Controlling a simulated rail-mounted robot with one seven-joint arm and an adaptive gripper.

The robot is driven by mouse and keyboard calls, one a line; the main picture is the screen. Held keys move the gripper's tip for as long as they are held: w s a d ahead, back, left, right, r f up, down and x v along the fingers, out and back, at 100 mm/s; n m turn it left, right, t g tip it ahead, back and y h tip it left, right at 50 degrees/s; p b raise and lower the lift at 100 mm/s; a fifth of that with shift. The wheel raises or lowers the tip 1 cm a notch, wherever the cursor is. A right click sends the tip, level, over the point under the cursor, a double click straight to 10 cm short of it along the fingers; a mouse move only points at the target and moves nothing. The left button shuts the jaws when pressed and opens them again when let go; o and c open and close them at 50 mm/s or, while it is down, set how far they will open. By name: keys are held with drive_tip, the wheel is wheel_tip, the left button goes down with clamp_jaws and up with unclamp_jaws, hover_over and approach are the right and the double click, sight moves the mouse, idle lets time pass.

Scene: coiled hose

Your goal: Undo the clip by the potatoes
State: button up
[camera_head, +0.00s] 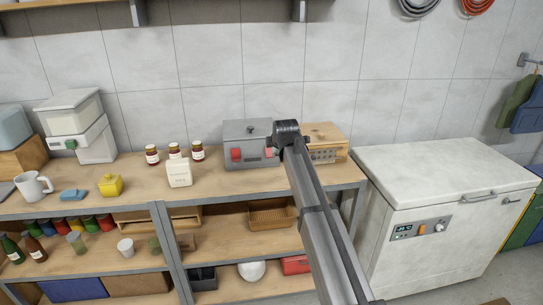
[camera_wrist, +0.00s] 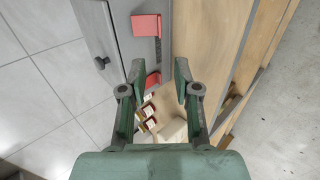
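A grey box (camera_head: 248,132) with two red clips stands on the worktop against the wall. Its left clip (camera_head: 236,154) and right clip (camera_head: 270,151) are on the front face. In the wrist view the box lies at the top, with one red clip (camera_wrist: 147,27) ahead of my fingers and the other (camera_wrist: 153,80) showing between them. My gripper (camera_wrist: 159,66) is open, with nothing seen held in it. In the head view my arm's dark end is in front of the box's right side and hides the fingers. I cannot make out any potatoes.
A slatted wooden crate (camera_head: 325,136) is right of the box. Small jars (camera_head: 197,151) and a white container (camera_head: 179,173) stand to its left. A white lidded bin (camera_head: 96,140) with a green clip is farther left. A chest freezer (camera_head: 440,170) stands right of the bench.

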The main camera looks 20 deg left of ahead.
sight(271, 157)
drive_tip(key=p+x, duration=0.3)
drive_tip(key=x, duration=1)
drive_tip(key=shift+w+f, duration=0.15)
drive_tip(key=shift+w, duration=0.05)
clamp_jaws()
